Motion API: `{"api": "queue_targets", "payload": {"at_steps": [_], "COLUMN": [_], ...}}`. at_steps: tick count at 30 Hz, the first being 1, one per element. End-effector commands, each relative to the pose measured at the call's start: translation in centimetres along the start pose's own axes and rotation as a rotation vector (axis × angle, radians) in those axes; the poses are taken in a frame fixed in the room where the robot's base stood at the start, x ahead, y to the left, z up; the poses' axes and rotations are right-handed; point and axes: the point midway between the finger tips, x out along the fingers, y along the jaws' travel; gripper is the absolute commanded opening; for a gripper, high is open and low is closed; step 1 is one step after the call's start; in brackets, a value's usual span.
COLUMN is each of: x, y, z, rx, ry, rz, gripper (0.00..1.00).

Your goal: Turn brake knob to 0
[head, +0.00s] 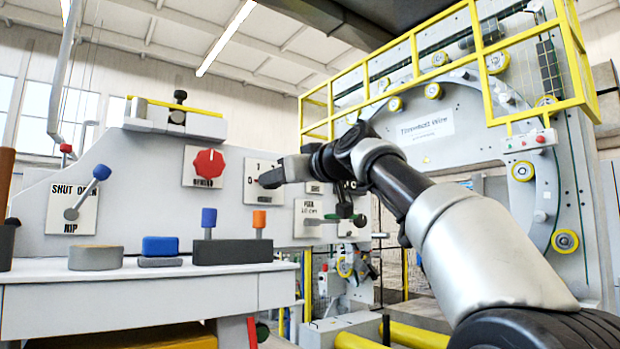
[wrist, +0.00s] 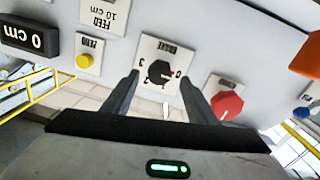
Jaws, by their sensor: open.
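The brake knob (wrist: 158,72) is a dark round dial on a white plate (wrist: 160,48) labelled BRAKE, seen upside down in the wrist view, with small numbers around it. A 0 stands at its right there. The knob's exact setting is too small to read. My gripper (wrist: 158,76) is open, with one finger at each side of the knob in the picture; I cannot tell whether they touch it. In the head view my gripper (head: 268,180) is at the panel and hides the knob, while the plate's 0 and 1 show at its left and above.
A red knob (head: 209,163) sits left of the brake plate in the head view. A yellow button (wrist: 84,61) and a dark 0 cm display (wrist: 30,38) are near in the wrist view. A bench (head: 150,268) stands below.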

Motion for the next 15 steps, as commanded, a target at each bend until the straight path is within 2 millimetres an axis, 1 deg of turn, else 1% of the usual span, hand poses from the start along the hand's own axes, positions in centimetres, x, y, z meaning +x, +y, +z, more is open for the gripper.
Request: {"api": "queue_targets", "payload": {"at_steps": [1,6,9,12,15], "x": [-1.5,-5.8,-8.2,-10.3,-11.9], "y": [0.2,0.0,0.1,0.1,0.0], "z": [0.5,0.6,0.2,0.0,0.0], "rx": [-0.003,-0.004,-0.004,-0.002,-0.002], "ry": [0.001,0.001,-0.001,-0.003,-0.002], "rz": [0.008,0.007,0.008,0.007,0.005], "gripper": [0.52,0.52,0.52,0.52,0.52]}}
